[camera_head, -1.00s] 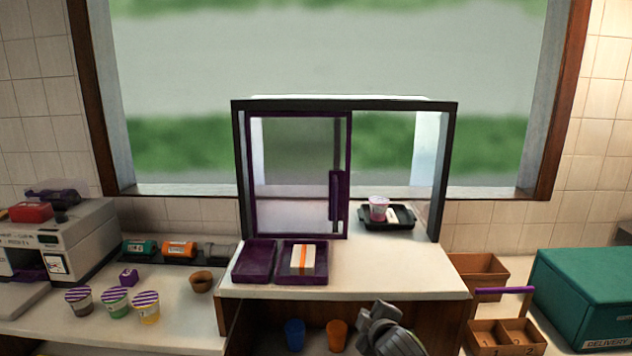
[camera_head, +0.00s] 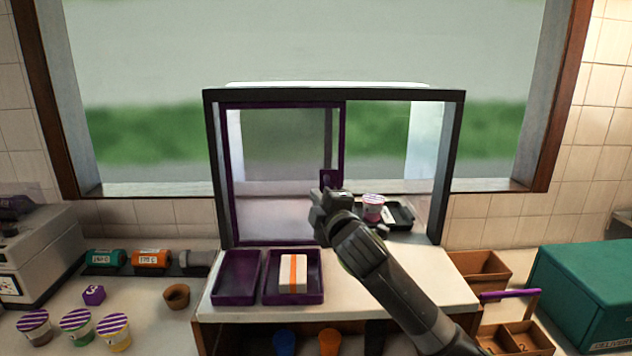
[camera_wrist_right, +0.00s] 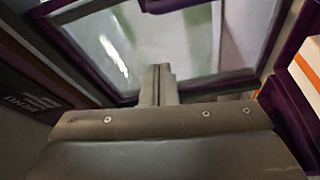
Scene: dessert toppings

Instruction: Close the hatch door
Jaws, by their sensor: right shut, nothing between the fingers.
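The hatch door (camera_head: 285,150) is a clear pane in a purple frame. It stands in the left half of the dark hatch frame (camera_head: 458,150), and the right half is open. Its purple handle (camera_head: 326,178) is on its right edge, with the lower part hidden behind my gripper. My right gripper (camera_head: 322,200) is shut and empty in front of the handle; I cannot tell whether it touches. In the right wrist view its closed fingers (camera_wrist_right: 158,85) show against the purple-framed pane (camera_wrist_right: 170,40). My left gripper is not in view.
A black tray (camera_head: 401,212) with a pink cup (camera_head: 373,207) stands in the open half. Purple trays (camera_head: 237,278) sit on the ledge, one with a white and orange block (camera_head: 292,272). A teal box (camera_head: 590,292) stands at right.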

